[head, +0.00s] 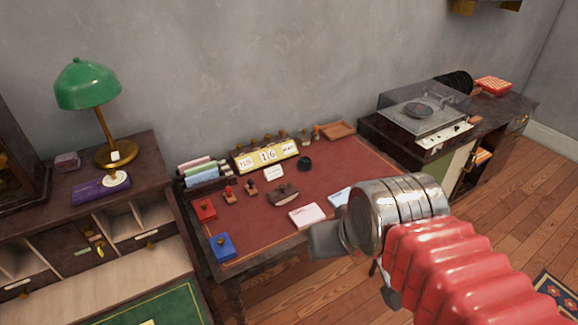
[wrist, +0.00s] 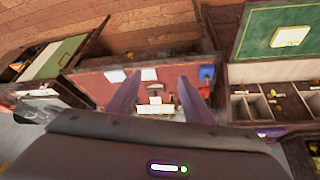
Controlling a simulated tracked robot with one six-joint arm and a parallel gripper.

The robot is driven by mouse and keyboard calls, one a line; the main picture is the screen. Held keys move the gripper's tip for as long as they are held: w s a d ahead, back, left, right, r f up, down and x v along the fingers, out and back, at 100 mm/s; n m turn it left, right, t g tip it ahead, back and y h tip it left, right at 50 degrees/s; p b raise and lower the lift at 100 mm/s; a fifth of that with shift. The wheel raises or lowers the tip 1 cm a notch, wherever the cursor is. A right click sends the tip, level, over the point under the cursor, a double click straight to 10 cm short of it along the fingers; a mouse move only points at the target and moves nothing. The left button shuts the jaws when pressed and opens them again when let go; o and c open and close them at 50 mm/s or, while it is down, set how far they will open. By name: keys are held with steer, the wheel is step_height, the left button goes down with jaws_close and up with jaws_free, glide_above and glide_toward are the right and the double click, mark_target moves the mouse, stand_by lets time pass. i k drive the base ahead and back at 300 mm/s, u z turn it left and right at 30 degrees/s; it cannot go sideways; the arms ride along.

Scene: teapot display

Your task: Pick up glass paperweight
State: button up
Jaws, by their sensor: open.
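I cannot clearly make out a glass paperweight in either view. A small dark round object (head: 305,163) stands near the back of the red-topped desk (head: 243,227), right of the calendar; I cannot tell whether it is glass. My gripper (head: 325,240) is in front of the desk's front right part in the head view, partly hidden by my own wrist. In the wrist view my gripper (wrist: 159,78) has its two fingers spread apart, nothing between them, with the desk beyond and below.
The desk holds a calendar (head: 267,156), a red box (head: 204,209), a blue box (head: 222,246), a rocker blotter (head: 283,194) and paper pads (head: 307,215). A green lamp (head: 88,84) stands on the left cabinet. A record player (head: 424,107) is at right.

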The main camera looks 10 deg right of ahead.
mark_target(305, 164)
steer(key=u, duration=4.15)
steer(key=k, duration=1.4)
